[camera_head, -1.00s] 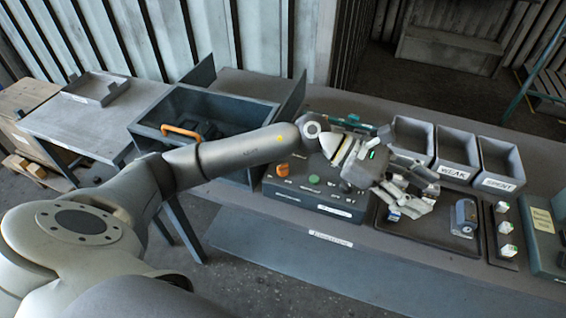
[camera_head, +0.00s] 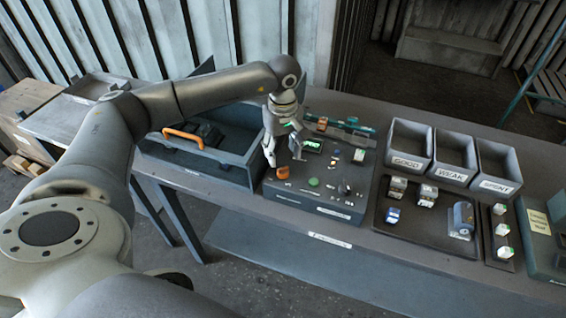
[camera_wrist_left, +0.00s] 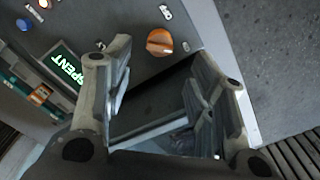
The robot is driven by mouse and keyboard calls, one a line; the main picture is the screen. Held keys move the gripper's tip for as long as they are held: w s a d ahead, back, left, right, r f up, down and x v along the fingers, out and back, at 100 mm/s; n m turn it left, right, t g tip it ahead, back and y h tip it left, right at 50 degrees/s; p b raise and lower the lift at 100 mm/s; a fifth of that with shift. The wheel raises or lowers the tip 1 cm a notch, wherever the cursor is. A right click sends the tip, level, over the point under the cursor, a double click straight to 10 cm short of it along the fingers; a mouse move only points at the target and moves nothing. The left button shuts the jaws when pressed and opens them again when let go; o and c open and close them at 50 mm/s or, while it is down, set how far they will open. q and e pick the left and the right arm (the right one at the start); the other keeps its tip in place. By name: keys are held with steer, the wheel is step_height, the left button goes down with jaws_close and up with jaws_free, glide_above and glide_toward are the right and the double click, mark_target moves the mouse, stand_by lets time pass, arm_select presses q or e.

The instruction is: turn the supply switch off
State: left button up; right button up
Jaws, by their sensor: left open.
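The dark control panel (camera_head: 330,205) stands on the bench. An orange knob (camera_head: 282,172), which looks like the supply switch, is at its front left corner; its label is too small to read. The knob also shows near the top of the left wrist view (camera_wrist_left: 160,42), beyond the fingertips. My left gripper (camera_head: 284,156) points down above the panel's left end, just behind the knob. It is open and empty, its fingers (camera_wrist_left: 165,85) spread and apart from the knob. My right gripper is not in view.
A green button (camera_head: 314,182) and several small controls lie right of the knob. A tray (camera_head: 408,232) with cells and labelled bins (camera_head: 408,164) are right.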

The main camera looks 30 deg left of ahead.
mark_target(283, 168)
arm_select(q)
step_height(283, 168, down, 6)
steer(key=shift+f+p, duration=0.2)
steer(key=shift+p, duration=0.7)
steer(key=shift+c, duration=0.2)
steer(key=c, duration=1)
steer(key=shift+c, duration=0.2)
